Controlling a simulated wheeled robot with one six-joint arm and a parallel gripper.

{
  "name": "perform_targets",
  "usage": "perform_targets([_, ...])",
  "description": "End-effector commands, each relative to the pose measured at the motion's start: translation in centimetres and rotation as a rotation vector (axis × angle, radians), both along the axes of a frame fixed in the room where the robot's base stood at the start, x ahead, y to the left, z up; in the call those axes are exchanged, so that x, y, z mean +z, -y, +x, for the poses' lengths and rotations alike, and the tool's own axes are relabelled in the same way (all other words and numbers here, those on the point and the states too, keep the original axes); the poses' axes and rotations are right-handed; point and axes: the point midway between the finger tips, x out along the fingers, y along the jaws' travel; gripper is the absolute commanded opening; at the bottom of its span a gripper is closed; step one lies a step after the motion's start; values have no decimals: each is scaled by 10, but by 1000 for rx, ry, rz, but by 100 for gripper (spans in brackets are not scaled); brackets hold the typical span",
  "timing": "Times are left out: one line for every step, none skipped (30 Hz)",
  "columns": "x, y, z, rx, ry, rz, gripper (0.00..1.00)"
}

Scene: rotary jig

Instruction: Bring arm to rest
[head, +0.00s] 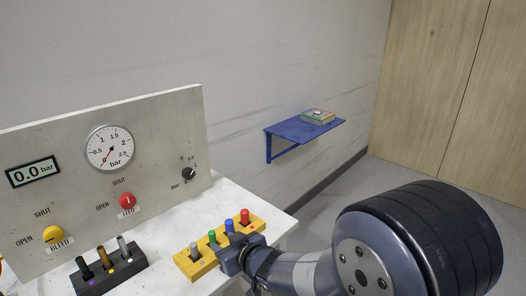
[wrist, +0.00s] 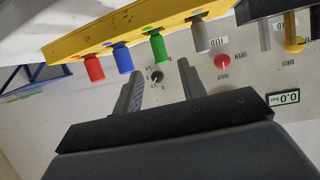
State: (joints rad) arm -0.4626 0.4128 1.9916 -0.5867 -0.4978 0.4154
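My gripper (head: 232,258) is low in the head view, at the front right edge of the yellow block (head: 196,268). In the wrist view my gripper (wrist: 161,72) has its two fingers apart, with nothing seen between them but the panel behind. The yellow block holds a grey peg (head: 194,249), a green peg (head: 212,237), a blue peg (head: 229,226) and a red peg (head: 245,217), all upright. I cannot tell whether my gripper touches the block. My arm reaches in from the lower right.
A grey panel (head: 160,130) with a gauge (head: 109,148), a 0.0 bar display (head: 33,172), a yellow knob (head: 52,234), a red knob (head: 127,201) and a black knob (head: 188,174) stands behind. A dark block (head: 112,272) holds pegs. A blue shelf (head: 290,128) carries a small box (head: 318,117).

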Motion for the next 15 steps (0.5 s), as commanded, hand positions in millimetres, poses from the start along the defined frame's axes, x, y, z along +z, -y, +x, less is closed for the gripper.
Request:
perform_targets([-5,-6,6,1,-2,0,39])
perform_targets([-7,-9,9,1,-2,-2,39])
perform_targets([-9,-13,13,2,-1,-1,39])
perform_targets([-11,-16,16,2,-2,-2,39])
perform_targets([-13,-20,20,2,-2,-1,39])
perform_targets([-16,-24,24,2,-2,-1,39])
perform_targets([-17,-27,28,2,-1,0,39])
perform_targets([-19,-30,31,2,-1,0,39])
perform_targets([-21,-34,36,1,-1,0,39])
perform_targets([-23,-37,39,1,-1,0,39])
perform_targets([-25,-40,42,1,-1,0,39])
perform_targets([-27,-44,46,2,-1,-1,39])
perform_targets([-30,-48,49,2,-1,-1,39])
perform_targets([-31,-51,53,2,-1,-1,39])
perform_targets([-33,-55,57,2,-1,-1,39])
